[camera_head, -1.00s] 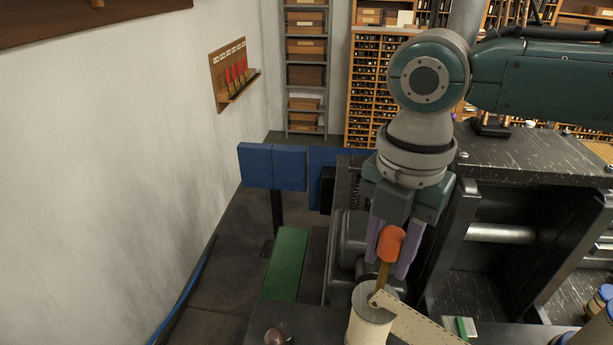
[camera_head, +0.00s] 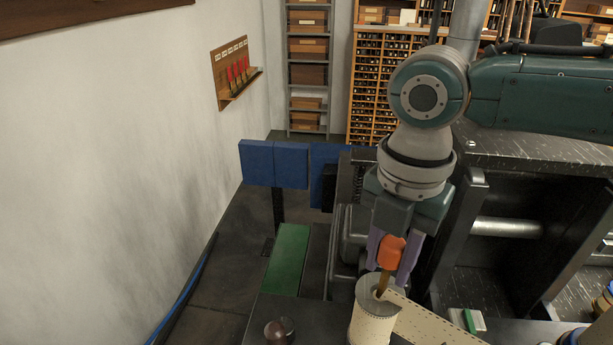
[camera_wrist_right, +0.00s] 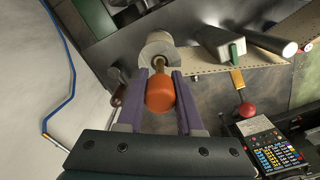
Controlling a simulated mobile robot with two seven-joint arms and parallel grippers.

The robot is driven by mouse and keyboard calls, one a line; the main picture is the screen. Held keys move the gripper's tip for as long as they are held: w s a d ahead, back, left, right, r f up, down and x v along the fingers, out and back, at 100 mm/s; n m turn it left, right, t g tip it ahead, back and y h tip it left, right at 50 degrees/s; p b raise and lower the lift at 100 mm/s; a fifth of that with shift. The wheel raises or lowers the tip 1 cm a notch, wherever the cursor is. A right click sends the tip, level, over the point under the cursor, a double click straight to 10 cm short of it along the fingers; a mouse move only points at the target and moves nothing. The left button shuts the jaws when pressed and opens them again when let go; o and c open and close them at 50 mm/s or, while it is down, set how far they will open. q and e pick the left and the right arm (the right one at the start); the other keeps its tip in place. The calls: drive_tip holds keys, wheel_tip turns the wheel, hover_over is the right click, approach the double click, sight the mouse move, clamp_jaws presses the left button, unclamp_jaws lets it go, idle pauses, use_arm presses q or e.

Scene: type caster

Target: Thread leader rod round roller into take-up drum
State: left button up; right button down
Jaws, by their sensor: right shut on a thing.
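My right gripper (camera_head: 393,262) points down and is shut on the orange handle (camera_head: 391,252) of a leader rod. The handle sits between the purple fingers, also in the right wrist view (camera_wrist_right: 160,92). The rod's brass shaft (camera_head: 383,283) runs down to the top of a cream cylinder (camera_head: 372,318), seemingly the take-up drum; how deep it sits I cannot tell. A cream perforated strip (camera_head: 432,325) runs from the rod and drum top toward the lower right. The drum also shows in the right wrist view (camera_wrist_right: 157,48). Which part is the roller is unclear. My left gripper is not in view.
A dark machine frame (camera_head: 450,245) stands right of the gripper. Blue panels (camera_head: 275,163) and a green strip (camera_head: 288,260) lie to the left. A dark red knob (camera_head: 278,330) is at the front. In the wrist view, a red ball (camera_wrist_right: 247,109) and keypad (camera_wrist_right: 272,147) are at right.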

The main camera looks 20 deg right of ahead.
sight(385, 279)
drive_tip(key=shift+f+b, duration=1.25)
drive_tip(key=shift+f, duration=0.6)
drive_tip(key=shift+c, duration=2.3)
unclamp_jaws()
wheel_tip(385, 279, up, 6)
drive_tip(key=p, duration=0.6)
drive_tip(key=shift+r+p, duration=0.1)
drive_tip(key=shift+p, duration=0.2)
